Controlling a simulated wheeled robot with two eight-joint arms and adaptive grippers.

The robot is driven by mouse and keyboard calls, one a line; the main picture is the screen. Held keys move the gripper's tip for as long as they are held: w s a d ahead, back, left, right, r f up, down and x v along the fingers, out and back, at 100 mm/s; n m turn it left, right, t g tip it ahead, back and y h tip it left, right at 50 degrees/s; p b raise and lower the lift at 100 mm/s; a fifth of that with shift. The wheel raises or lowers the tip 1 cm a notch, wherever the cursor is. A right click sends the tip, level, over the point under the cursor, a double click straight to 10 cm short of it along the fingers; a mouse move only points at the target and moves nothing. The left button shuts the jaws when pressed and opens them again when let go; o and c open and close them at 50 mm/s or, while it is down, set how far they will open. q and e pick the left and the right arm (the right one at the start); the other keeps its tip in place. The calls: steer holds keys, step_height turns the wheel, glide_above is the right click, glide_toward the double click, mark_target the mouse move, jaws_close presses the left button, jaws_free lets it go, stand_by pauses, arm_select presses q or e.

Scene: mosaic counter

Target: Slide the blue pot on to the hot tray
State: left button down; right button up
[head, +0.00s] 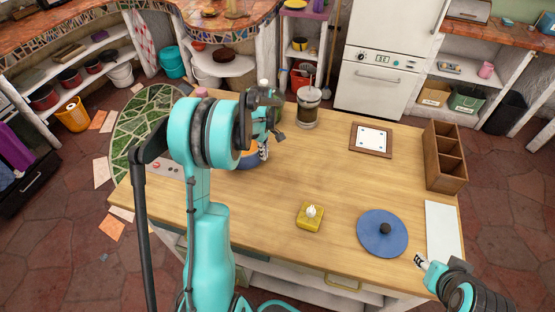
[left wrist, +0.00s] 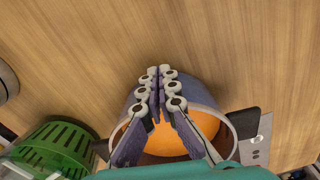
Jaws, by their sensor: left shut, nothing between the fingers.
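The blue pot (head: 250,163) with orange contents stands on the wooden counter, partly hidden by my left arm. In the left wrist view the pot (left wrist: 230,130) is behind my fingers. My left gripper (head: 263,152) is shut and empty at the pot's right side; its fingers also show in the left wrist view (left wrist: 158,78). I cannot tell whether they touch the pot. The hot tray (head: 167,168), a pale panel with red marks, lies to the pot's left, mostly hidden by my arm. Its edge shows in the left wrist view (left wrist: 262,135). My right gripper (head: 420,262) is at the lower right.
A blue lid (head: 375,242), yellow dish (head: 311,222), framed white tile (head: 371,139), wooden box (head: 445,157) and white board (head: 442,230) lie on the counter. A jar (head: 308,108) stands behind the pot, near a green basket (left wrist: 55,148). The counter's middle is clear.

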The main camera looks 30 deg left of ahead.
arm_select(q)
steer(key=a, duration=1.5)
steer(key=s+a, duration=0.1)
steer(key=a, duration=0.7)
steer(key=shift+a, duration=0.35)
steer(key=shift+d, duration=0.1)
